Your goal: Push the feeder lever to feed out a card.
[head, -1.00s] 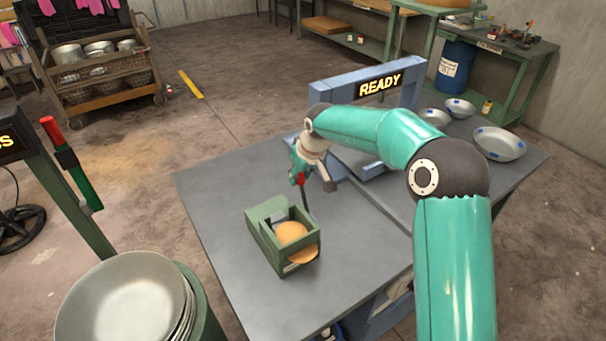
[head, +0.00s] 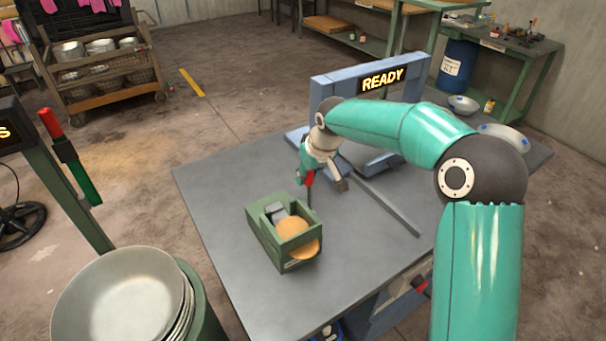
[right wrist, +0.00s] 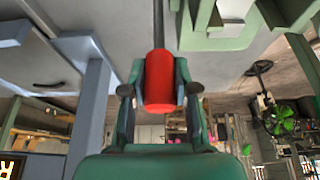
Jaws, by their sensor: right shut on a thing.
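The green card feeder (head: 265,238) stands on the grey table in the head view. Round tan cards (head: 292,226) show in its open top, and a tan edge sticks out at its front. The feeder lever, a dark rod with a red grip (head: 309,179), stands nearly upright at the feeder's far right side. My right gripper (head: 306,168) is shut on the red grip. In the right wrist view, the red grip (right wrist: 160,82) lies between the two fingers. My left gripper is not in view.
A blue frame with a READY sign (head: 383,79) stands behind my right arm. A stack of metal bowls (head: 118,295) is at the lower left, beside a post with a red-topped handle (head: 50,123). The table's left part (head: 215,185) is clear.

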